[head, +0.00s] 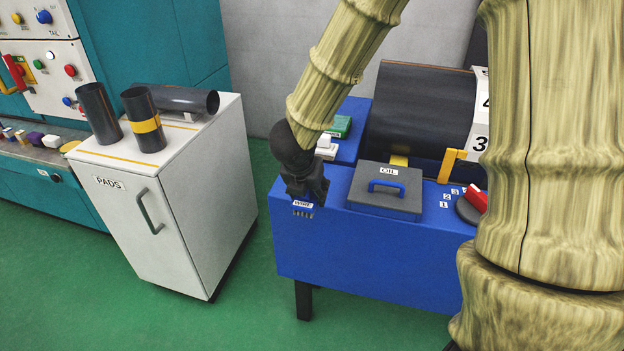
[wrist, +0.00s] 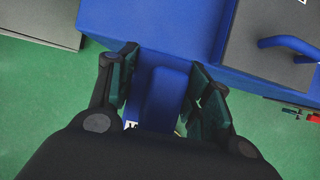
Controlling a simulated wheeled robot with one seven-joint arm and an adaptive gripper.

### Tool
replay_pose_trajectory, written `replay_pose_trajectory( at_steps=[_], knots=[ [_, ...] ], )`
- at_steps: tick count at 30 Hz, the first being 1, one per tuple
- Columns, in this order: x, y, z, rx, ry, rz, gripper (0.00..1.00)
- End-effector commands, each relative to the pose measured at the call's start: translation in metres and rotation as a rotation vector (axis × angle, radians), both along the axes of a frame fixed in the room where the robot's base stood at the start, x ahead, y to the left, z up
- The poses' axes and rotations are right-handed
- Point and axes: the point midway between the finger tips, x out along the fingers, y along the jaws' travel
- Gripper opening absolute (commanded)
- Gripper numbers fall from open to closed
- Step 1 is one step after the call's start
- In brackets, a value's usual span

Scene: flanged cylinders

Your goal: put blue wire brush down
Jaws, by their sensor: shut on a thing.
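The blue wire brush shows in the head view as a small white "WIRE" label with dark bristles under it (head: 303,207). Its blue body shows in the wrist view (wrist: 165,95). My gripper (head: 306,192) is shut on it, with a finger on either side in the wrist view (wrist: 164,88). The brush hangs bristles down at the left front corner of the blue bench (head: 350,240). I cannot tell whether it touches the bench. My gripper hides most of its body in the head view.
A grey OIL lid with a blue handle (head: 385,190) lies right of my gripper. A green box (head: 340,126) and white blocks (head: 326,146) sit behind. A white PADS cabinet (head: 165,190) stands left across green floor.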

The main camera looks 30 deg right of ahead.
Motion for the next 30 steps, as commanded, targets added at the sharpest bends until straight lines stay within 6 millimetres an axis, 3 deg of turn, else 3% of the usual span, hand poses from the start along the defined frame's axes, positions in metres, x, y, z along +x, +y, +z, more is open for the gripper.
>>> replay_pose_trajectory(
  at_steps=[21,30],
  knots=[
    [0.11,-0.083,-0.01,0.0,0.0,0.001,0.27],
    [0.122,-0.092,-0.021,-0.001,0.002,0.004,0.27]
  ],
)
